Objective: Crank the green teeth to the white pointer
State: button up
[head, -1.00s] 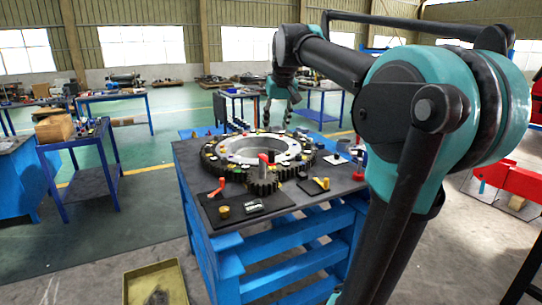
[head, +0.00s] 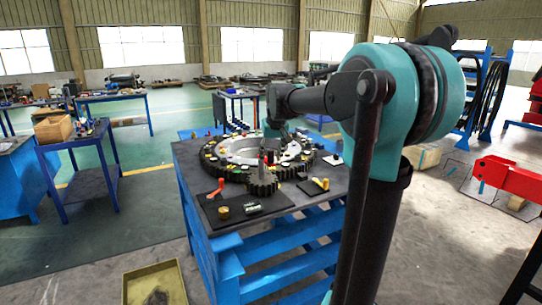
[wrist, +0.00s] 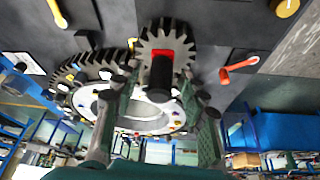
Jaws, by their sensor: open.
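A large dark ring gear (head: 232,173) with a pale inner ring and several coloured marks lies on the worktable (head: 192,158). A small dark gear (head: 262,187) meshes at its near edge, topped by a red crank part with an upright black handle. In the wrist view the small gear (wrist: 143,44) and black handle (wrist: 162,76) show at upper middle. My gripper (wrist: 162,98) is open, its fingers apart on either side of the handle; contact cannot be told. It also shows in the head view (head: 270,146), above the gears. I cannot make out green teeth or a white pointer for sure.
A red-orange lever (head: 216,188) stands at the front left of the worktable, near a brass knob (head: 223,212). A yellow lever (head: 325,184) is at the right. A white plate (head: 333,159) lies beyond it. A yellow bin (head: 134,288) is on the floor.

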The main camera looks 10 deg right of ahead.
grip_shut()
jog(key=shift+a+m, duration=0.2)
jog(key=shift+m, duration=0.1)
dwell(0.5)
jog(key=w+a+m+g+h, duration=0.2)
jog(key=w+a+m+h, duration=0.3)
jog(key=a+m, duration=0.5)
jog(key=shift+w+m+g, duration=0.4)
jog(key=shift+w+m, duration=0.35)
jog(key=shift+m, duration=1.65)
jog(key=shift+w, duration=0.1)
